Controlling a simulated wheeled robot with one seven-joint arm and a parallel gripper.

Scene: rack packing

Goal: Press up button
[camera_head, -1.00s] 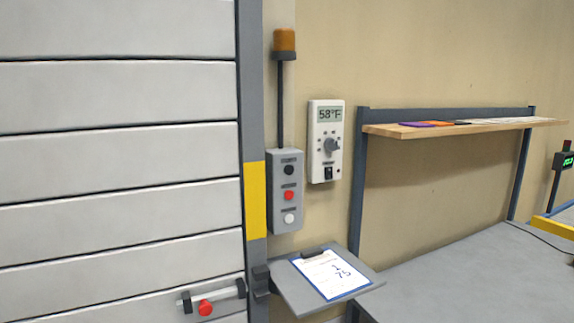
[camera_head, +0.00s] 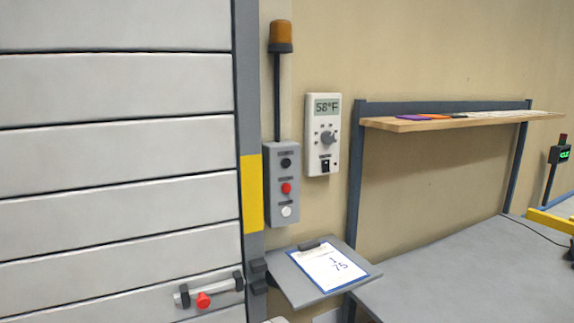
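A grey control box (camera_head: 281,185) is mounted on the wall just right of the door frame. It has a black button (camera_head: 286,163) at the top, a red button (camera_head: 286,188) in the middle and a white button (camera_head: 286,211) at the bottom. The small labels above the buttons are too blurred to read, so I cannot tell which one is marked up. The large grey slatted door (camera_head: 115,160) at the left is down across the view. My gripper is not in view.
A thermostat (camera_head: 323,135) reading 58°F hangs right of the box. An amber beacon (camera_head: 281,36) stands above it. A small shelf with a clipboard (camera_head: 334,266) juts out below. A grey table (camera_head: 460,275) and wooden shelf (camera_head: 420,124) are at right.

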